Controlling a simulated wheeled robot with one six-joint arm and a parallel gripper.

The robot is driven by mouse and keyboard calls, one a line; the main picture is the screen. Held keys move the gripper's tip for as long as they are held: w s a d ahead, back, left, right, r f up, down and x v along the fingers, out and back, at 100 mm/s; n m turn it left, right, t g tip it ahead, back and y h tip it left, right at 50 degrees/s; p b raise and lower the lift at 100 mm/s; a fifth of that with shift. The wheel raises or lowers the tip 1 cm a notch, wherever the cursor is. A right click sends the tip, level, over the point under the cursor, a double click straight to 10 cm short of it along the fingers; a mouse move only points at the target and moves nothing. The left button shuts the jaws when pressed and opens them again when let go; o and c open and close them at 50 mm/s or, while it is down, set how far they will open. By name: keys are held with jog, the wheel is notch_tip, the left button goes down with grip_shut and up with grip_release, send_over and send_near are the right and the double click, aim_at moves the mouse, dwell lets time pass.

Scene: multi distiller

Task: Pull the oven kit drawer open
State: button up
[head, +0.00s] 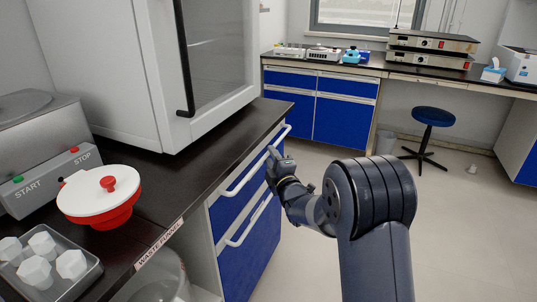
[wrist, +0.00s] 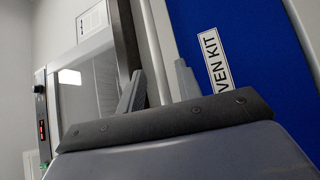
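The upper blue drawer (head: 233,203) is in the cabinet under the dark bench, with a long pale handle (head: 245,178) along its top. In the wrist view its blue front (wrist: 255,75) carries a label (wrist: 212,62) whose visible part reads "VEN KIT". My gripper (head: 272,158) is at this handle, near its far end. In the wrist view my gripper (wrist: 160,90) has its two fingers apart, with a pale bar, seemingly the handle, between them. Contact with the bar cannot be made out. The drawer looks shut.
A lower blue drawer (head: 262,252) has its own pale handle (head: 248,222). The floor (head: 450,225) to the right is clear; a blue stool (head: 433,117) stands farther back.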

jog(key=shift+x, duration=1.45)
grip_shut()
